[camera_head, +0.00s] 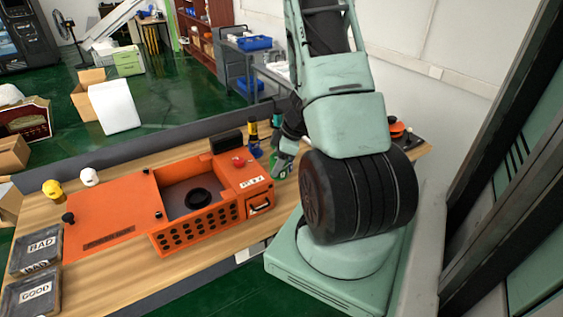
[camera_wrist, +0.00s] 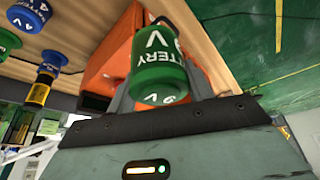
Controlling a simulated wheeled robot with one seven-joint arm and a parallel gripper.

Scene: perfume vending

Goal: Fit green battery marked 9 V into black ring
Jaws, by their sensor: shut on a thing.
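The green battery (camera_wrist: 158,70) marked 9 V fills the middle of the wrist view. My gripper (camera_wrist: 160,92) is shut on it, and it is upside down in that picture. In the head view my gripper (camera_head: 284,160) is over the table just right of the orange box, with a little of the green battery showing below it. The black ring (camera_head: 197,199) lies on the grey floor of the orange box's open recess, left of my gripper and apart from it. The ring is not clear in the wrist view.
The orange box (camera_head: 118,207) stands on the wooden table (camera_head: 130,279). A red button (camera_head: 238,161) is on the box. Trays marked BAD (camera_head: 38,245) and GOOD (camera_head: 34,293) are at the left.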

